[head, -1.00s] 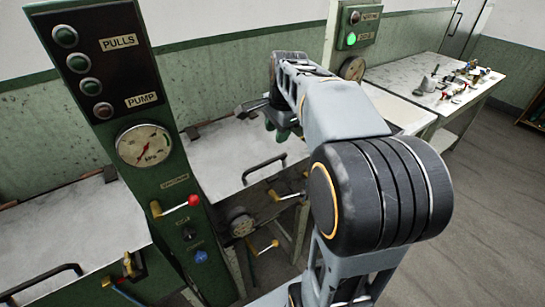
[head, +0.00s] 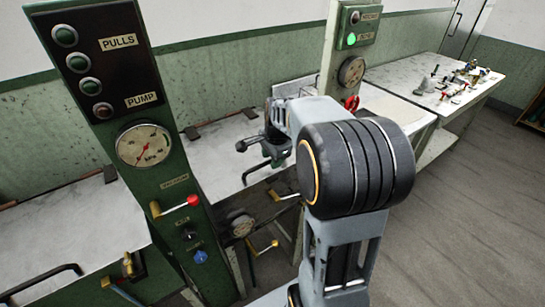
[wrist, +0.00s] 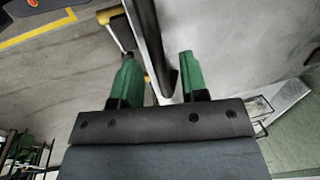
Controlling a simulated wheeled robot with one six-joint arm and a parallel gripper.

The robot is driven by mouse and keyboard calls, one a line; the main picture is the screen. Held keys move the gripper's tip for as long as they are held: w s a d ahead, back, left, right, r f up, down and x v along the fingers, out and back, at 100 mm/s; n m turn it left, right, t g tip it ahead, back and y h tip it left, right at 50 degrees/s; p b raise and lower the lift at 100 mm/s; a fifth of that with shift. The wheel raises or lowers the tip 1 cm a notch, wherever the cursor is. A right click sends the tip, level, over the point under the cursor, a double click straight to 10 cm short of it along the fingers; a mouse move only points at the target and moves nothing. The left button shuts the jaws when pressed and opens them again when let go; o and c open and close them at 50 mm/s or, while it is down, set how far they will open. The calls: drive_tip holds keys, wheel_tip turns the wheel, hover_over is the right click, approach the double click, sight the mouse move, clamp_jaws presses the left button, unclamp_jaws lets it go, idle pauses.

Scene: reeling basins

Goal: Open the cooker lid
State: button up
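The cooker lid (head: 212,165) is a flat pale grey metal panel between the two green columns, and it lies shut. A black bar handle (head: 250,173) sits along its front edge, its right part hidden by my gripper. My gripper (head: 276,152) is low over the front of the lid, close to the handle. In the wrist view my gripper (wrist: 158,58) has its two green fingers well apart. A dark bar, seemingly the handle (wrist: 167,75), runs between them, with the pale lid (wrist: 235,40) to its right. I cannot tell whether either finger touches it.
The right green column (head: 345,60) has a red wheel. A side table (head: 425,88) holds small parts. Open floor lies at right.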

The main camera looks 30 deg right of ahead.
drive_tip(key=shift+c, duration=0.4)
clamp_jaws()
